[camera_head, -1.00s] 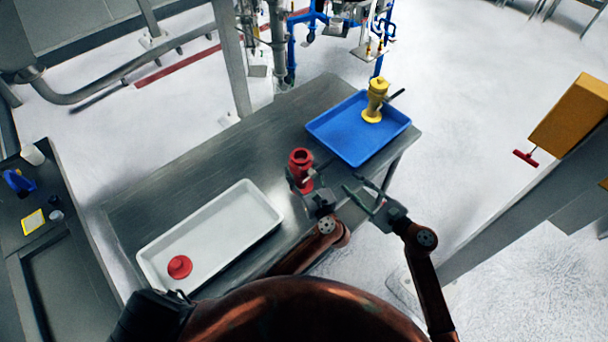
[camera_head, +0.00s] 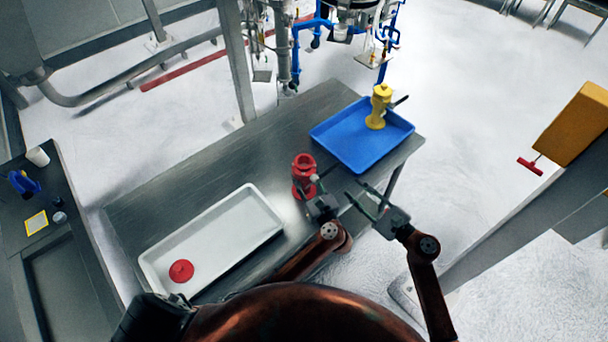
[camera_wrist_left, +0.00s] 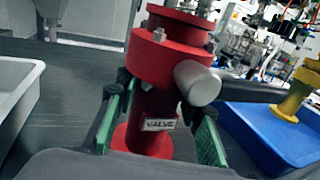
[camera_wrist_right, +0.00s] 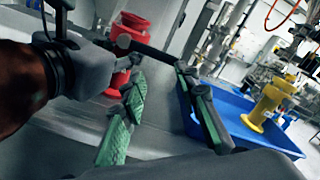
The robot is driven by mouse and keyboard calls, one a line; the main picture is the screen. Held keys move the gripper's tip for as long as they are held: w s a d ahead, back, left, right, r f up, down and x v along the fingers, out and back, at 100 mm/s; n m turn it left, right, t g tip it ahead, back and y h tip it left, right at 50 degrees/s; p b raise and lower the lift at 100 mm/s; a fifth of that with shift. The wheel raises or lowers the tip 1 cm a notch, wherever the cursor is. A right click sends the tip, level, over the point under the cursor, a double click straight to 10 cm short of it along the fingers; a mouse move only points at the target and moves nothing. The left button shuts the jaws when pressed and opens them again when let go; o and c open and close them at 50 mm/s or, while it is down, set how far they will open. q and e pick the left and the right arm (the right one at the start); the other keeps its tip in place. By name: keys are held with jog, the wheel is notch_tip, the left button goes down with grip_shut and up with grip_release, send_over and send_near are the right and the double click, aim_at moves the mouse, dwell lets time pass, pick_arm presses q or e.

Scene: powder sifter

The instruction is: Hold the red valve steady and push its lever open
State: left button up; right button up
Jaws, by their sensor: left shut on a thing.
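The red valve (camera_head: 303,172) stands upright on the metal table's front part. My left gripper (camera_head: 308,192) is shut on its lower body. In the left wrist view, green-padded fingers flank the red body (camera_wrist_left: 160,104) around its "VALVE" label, and a grey cylinder end (camera_wrist_left: 197,83) sticks out toward the camera. In the right wrist view, a dark lever-like bar (camera_wrist_right: 150,50) runs right from the red valve (camera_wrist_right: 121,78). My right gripper (camera_head: 367,196) is open and empty, to the right of the valve; its green-padded fingers also show in the right wrist view (camera_wrist_right: 168,105).
A blue tray (camera_head: 335,140) with a yellow valve (camera_head: 379,108) stands at the table's far right. A white tray (camera_head: 215,222) with a red round piece (camera_head: 181,271) lies at the left. Bare table (camera_head: 215,165) lies behind the white tray.

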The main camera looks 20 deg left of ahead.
dwell(0.3)
jog(key=shift+a, duration=0.15)
jog(key=c, duration=0.5)
jog(key=shift+s+a+f+m+g+h, duration=0.1)
jog(key=shift+m+g+h, duration=0.15)
jog(key=shift+m, duration=0.2)
jog(key=shift+s+a+f+m+g+h, duration=0.1)
jog(key=shift+m+g+h, duration=0.05)
jog(key=shift+m+g, duration=0.25)
grip_shut()
jog(key=shift+w+d+f+m+g+h, duration=0.15)
jog(key=shift+f+m+h, duration=0.25)
jog(key=shift+m, duration=0.6)
jog(key=shift+w+d+f+m+h, duration=0.1)
jog(key=shift+d+f+m+h, duration=0.25)
jog(key=shift+m, duration=0.6)
jog(key=shift+w+d+f+m+g+h, duration=0.2)
jog(key=shift+m+h, duration=0.35)
jog(key=shift+m, duration=0.45)
jog(key=shift+a, duration=0.2)
